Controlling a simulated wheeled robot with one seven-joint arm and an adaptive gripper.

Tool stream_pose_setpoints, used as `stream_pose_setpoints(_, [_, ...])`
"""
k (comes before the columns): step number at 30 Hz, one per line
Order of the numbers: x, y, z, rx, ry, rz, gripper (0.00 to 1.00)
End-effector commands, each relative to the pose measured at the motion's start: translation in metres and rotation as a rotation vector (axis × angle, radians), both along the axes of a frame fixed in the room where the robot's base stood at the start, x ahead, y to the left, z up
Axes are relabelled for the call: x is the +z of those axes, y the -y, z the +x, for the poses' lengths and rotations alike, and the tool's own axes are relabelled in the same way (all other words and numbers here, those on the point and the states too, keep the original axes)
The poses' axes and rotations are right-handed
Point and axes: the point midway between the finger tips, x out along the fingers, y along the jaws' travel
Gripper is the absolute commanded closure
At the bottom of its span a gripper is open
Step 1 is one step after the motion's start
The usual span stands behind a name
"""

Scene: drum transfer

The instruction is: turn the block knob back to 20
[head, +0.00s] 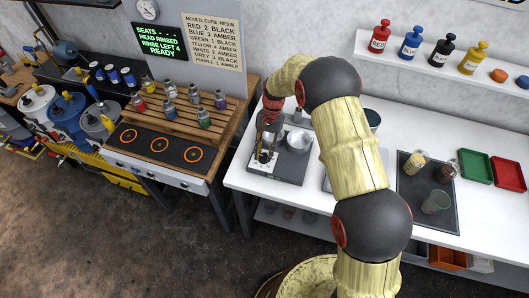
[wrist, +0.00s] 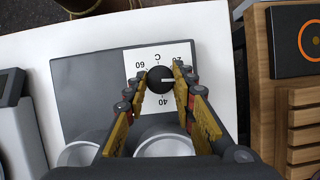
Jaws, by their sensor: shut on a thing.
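The black block knob (wrist: 159,78) sits on a white dial plate (wrist: 155,58) in the wrist view. Its white pointer line points to the right of that picture. The upside-down marks read 60 at left, 20 at upper right and 40 below. My gripper (wrist: 161,75) is shut on the knob, one finger on each side; the right finger partly covers the plate near 20. In the head view my gripper (head: 266,147) reaches down to the dark grey block unit (head: 292,175) on the white bench. The knob is hard to make out there.
A metal cup (head: 299,141) stands on the unit, close beside my gripper. A dark mat (head: 415,205) with several jars lies to the right, with green (head: 476,165) and red (head: 508,172) trays beyond. A wooden rack (head: 185,108) with several jars stands left, across a gap.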

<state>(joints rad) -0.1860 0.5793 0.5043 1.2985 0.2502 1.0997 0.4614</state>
Motion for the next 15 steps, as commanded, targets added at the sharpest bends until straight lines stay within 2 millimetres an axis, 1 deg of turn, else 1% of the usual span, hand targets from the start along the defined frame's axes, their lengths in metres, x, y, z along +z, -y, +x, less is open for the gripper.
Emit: stream_pose_setpoints(15, [0.0005, -0.004, 0.0013, 0.487, 0.002, -0.001, 1.0])
